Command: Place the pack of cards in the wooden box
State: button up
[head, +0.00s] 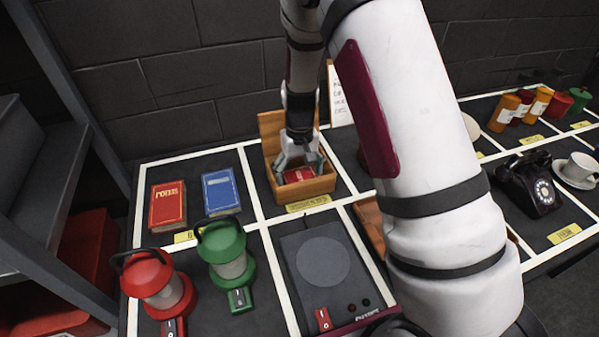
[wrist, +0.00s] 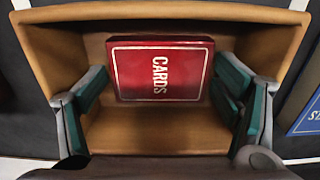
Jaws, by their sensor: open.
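The red pack of cards (wrist: 160,70), with white "CARDS" lettering, lies inside the wooden box (wrist: 290,52) against its far side in the wrist view. In the head view the pack (head: 298,175) shows between my fingers, inside the box (head: 330,184), whose lid or back panel stands up behind. My gripper (head: 299,163) points down into the box. In the wrist view its open fingers (wrist: 165,95) are spread to the left and right of the pack. The left finger looks apart from the pack; the right one is close to its edge, and I cannot tell if it touches.
A red book (head: 168,205) and a blue book (head: 221,192) lie left of the box. A red lantern (head: 160,287), a green lantern (head: 229,262) and a dark device with a round plate (head: 322,264) are nearer. A black telephone (head: 535,185) and a cup (head: 579,167) are at right.

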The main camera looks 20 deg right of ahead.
aim_at(300, 176)
jog(key=s+r+t, duration=0.1)
jog(key=s+r, duration=0.2)
jog(key=r, duration=0.8)
jog(key=s+r, duration=0.3)
jog(key=r, duration=0.7)
jog(key=s+r+t, duration=0.1)
jog(key=s+r, duration=0.2)
jog(key=s, duration=0.9)
jog(key=s+r+t, duration=0.1)
jog(key=s+r, duration=0.3)
jog(key=s, duration=0.9)
jog(key=shift+d+r+t, duration=0.15)
jog(key=shift+r+t, duration=0.05)
jog(key=shift+t, duration=0.1)
